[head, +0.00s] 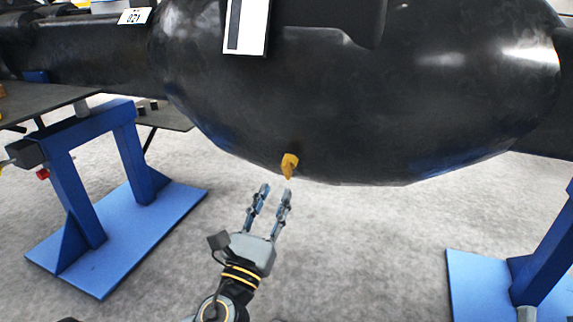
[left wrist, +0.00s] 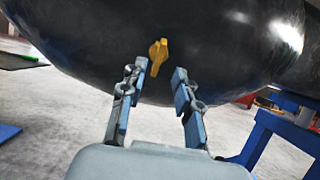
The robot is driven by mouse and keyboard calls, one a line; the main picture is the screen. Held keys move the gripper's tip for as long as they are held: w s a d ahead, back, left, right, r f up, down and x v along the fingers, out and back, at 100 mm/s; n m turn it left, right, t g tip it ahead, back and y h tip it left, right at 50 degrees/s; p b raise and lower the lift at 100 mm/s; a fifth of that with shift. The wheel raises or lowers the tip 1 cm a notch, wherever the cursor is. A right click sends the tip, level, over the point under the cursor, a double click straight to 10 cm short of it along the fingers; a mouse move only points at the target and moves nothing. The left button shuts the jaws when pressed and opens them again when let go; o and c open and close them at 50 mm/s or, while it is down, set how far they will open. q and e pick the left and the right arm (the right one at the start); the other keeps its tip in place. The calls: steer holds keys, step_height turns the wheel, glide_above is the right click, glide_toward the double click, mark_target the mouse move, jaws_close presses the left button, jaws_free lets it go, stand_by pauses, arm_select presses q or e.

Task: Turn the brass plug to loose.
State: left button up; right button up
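The brass plug (head: 289,164) is a small yellow piece on the lower side of a large black rounded casting (head: 370,95). In the left wrist view the plug (left wrist: 158,56) has an upright flat tab and shows between and beyond my fingertips. My left gripper (head: 275,190) is open and empty, just below the plug and apart from it. Its two fingers also show spread in the left wrist view (left wrist: 158,78). My right gripper is in neither view.
A blue stand (head: 125,235) with a wide base plate is at the left, and another blue stand (head: 490,280) is at the right. A dark table top (head: 40,100) is at the far left. The grey floor under the casting is clear between the stands.

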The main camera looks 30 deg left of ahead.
mark_target(285, 172)
arm_select(q)
steer(key=x, duration=0.7)
steer(key=shift+w+a, duration=0.1)
steer(key=shift+w, duration=0.05)
steer(key=shift+w+a+r, duration=0.1)
steer(key=shift+w+r, duration=0.1)
steer(key=shift+w, duration=0.25)
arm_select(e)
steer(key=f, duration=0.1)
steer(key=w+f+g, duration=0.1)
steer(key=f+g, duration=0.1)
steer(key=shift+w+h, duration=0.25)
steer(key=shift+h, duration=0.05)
arm_select(q)
jaws_close()
